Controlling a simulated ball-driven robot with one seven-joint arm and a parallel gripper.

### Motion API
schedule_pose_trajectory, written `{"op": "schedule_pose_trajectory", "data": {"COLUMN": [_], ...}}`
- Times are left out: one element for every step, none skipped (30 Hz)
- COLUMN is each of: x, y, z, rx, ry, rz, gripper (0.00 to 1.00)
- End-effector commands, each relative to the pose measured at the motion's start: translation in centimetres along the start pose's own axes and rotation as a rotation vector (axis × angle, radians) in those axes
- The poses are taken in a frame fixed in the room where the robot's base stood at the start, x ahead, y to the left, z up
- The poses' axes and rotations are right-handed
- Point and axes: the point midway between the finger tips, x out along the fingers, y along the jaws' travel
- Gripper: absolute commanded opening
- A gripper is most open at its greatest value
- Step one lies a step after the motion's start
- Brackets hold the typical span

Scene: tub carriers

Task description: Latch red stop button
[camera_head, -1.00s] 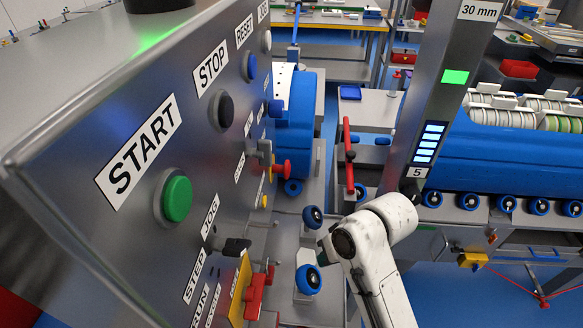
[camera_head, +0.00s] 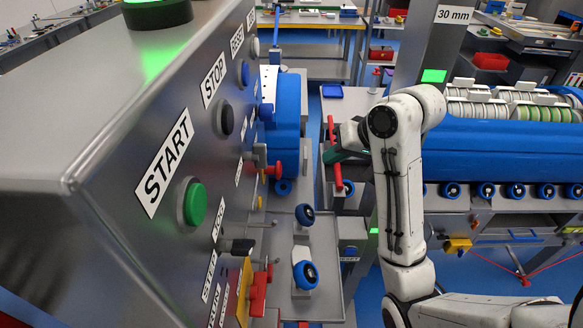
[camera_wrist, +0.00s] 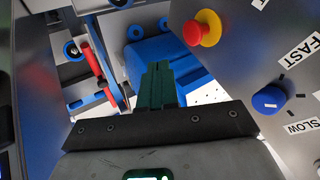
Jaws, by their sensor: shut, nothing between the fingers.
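The red stop button (camera_wrist: 193,33) is a mushroom head on a yellow collar, standing out from the grey panel at the upper right of the wrist view. In the head view a red knob (camera_head: 277,170) sticks out sideways from the panel's far part and appears to be the same button. My gripper (camera_wrist: 158,72) has dark green fingers, shut and empty. Its tips are apart from the button, below and left of it in the wrist view. In the head view my gripper (camera_head: 333,157) is partly hidden, right of the red knob and near a red bar.
The panel carries a green START button (camera_head: 195,203), a dark STOP button (camera_head: 226,120) and a red handle (camera_head: 260,290) on a yellow plate. A blue knob (camera_wrist: 269,100) sits by FAST and SLOW labels. The red bar (camera_head: 335,150) and blue rollers (camera_head: 305,275) stand close by.

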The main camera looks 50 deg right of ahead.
Motion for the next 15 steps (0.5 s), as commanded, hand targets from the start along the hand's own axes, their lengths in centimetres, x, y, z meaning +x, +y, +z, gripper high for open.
{"op": "schedule_pose_trajectory", "data": {"x": [0.1,0.1,0.2,0.4,0.6,0.9,1.1,1.4,1.9,2.2,2.6,3.1,3.5,3.8,4.3], "y": [0.0,0.0,0.0,0.1,0.1,0.1,0.1,0.2,0.2,0.2,0.2,0.2,0.2,0.2,0.2], "z": [0.0,0.0,0.1,0.1,0.1,0.1,0.1,0.2,0.2,0.2,0.3,0.3,0.3,0.3,0.3], "rx": [0.0,0.0,-0.001,-0.001,-0.001,-0.001,-0.001,-0.002,-0.002,-0.002,-0.003,-0.003,-0.002,-0.003,-0.004], "ry": [0.0,0.0,0.0,0.0,0.0,0.0,0.001,0.001,0.001,0.0,0.0,-0.001,0.0,0.0,0.0], "rz": [0.0,0.0,0.0,0.0,0.0,0.0,0.0,0.0,0.0,0.0,0.0,-0.001,-0.001,-0.001,-0.001], "gripper": [0.0,0.0,0.0,0.0,0.0,0.0,0.0,0.0,0.0,0.0,0.0,0.0,0.0,0.0,0.0]}}
